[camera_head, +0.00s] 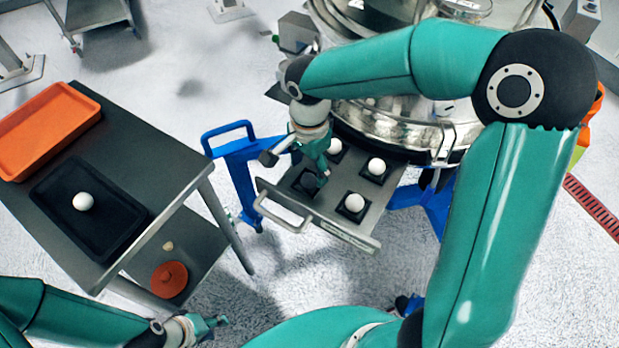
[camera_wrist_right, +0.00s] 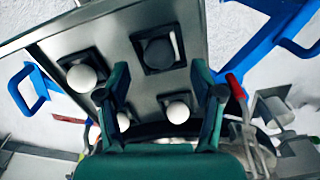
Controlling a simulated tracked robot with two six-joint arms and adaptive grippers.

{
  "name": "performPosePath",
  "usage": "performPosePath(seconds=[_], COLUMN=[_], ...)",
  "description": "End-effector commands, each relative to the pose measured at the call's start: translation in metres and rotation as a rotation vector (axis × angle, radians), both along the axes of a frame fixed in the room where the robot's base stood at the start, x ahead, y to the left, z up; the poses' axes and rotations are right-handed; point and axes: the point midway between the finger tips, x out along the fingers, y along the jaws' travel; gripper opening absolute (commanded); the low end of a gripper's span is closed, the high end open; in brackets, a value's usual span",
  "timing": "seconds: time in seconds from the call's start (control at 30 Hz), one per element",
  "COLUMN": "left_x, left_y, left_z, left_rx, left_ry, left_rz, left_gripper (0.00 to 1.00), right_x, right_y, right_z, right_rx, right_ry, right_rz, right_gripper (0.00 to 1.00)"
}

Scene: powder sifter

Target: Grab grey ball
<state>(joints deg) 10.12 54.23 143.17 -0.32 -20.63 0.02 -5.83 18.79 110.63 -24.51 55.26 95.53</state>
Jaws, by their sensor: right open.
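The grey ball (camera_wrist_right: 158,52) sits in a black square holder on the metal drawer tray (camera_head: 330,222). In the head view it is mostly hidden by my right gripper (camera_head: 318,172) and hard to make out. In the right wrist view my right gripper (camera_wrist_right: 159,75) is open, its two fingers apart with the grey ball showing between and beyond their tips. Nothing is held in it. My left gripper (camera_head: 217,323) is low at the bottom left of the head view, away from the drawer; its opening is unclear.
White balls (camera_head: 376,166) (camera_head: 354,203) (camera_head: 334,146) sit in neighbouring holders. A side table (camera_head: 150,160) on the left bears an orange tray (camera_head: 45,165) and a black tray (camera_head: 120,233) with a white ball (camera_head: 82,201). A steel sifter (camera_head: 400,125) stands behind the drawer.

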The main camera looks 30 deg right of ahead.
Motion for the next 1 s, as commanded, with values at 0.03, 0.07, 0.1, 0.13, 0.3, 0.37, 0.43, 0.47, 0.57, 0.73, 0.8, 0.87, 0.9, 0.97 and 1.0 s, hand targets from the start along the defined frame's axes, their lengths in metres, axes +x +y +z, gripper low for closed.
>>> performPosePath(seconds=[0.03,0.07,0.1,0.13,0.3,0.37,0.43,0.47,0.57,0.73,0.8,0.87,0.9,0.97,1.0], left_x=[0.000,0.000,0.000,0.000,0.000,0.000,0.000,0.000,0.000,0.000,0.000,0.000,0.000,0.000,0.000], left_y=[0.000,0.000,0.000,0.000,0.000,0.000,0.000,0.000,0.000,0.000,0.000,0.000,0.000,0.000,0.000], left_z=[0.001,0.001,0.001,0.001,0.001,0.001,0.001,0.001,0.001,0.001,0.001,0.001,0.001,0.001,0.001], left_rx=[0.000,0.000,0.000,0.000,0.000,0.000,0.000,0.000,0.000,0.000,0.000,0.000,0.000,0.000,0.000], left_ry=[0.000,0.000,0.000,0.000,0.000,0.000,0.000,0.000,0.000,0.000,0.000,0.000,0.000,0.000,0.000], left_rz=[0.000,0.000,0.000,0.000,0.000,0.000,0.000,0.000,0.000,0.000,0.000,0.000,0.000,0.000,0.000], left_gripper=[0.40,0.40,0.40,0.40,0.40,0.40,0.40,0.40,0.40,0.40,0.40,0.40,0.40,0.40,0.40], right_x=[-0.002,-0.002,-0.001,-0.001,-0.001,0.000,0.000,0.000,-0.001,0.000,0.000,0.000,0.000,0.000,0.000], right_y=[-0.001,-0.001,-0.001,-0.001,0.000,0.000,0.000,0.000,0.000,0.000,0.000,0.000,0.000,0.000,0.000], right_z=[-0.008,-0.013,-0.019,-0.022,-0.030,-0.030,-0.030,-0.030,-0.030,-0.029,-0.029,-0.029,-0.029,-0.029,-0.029], right_rx=[-0.001,-0.001,-0.001,0.000,0.001,0.001,0.001,0.001,0.001,0.001,0.001,0.000,0.001,0.000,0.000], right_ry=[0.006,0.005,0.005,0.004,0.000,0.000,0.000,0.000,0.000,0.000,0.000,0.000,0.000,0.000,0.000], right_rz=[0.000,0.000,0.000,0.001,0.002,0.002,0.002,0.002,0.002,0.002,0.002,0.002,0.002,0.002,0.002], right_gripper=[0.67,0.67,0.67,0.67,0.67,0.67,0.67,0.67,0.52,0.23,0.12,0.12,0.12,0.12,0.12])
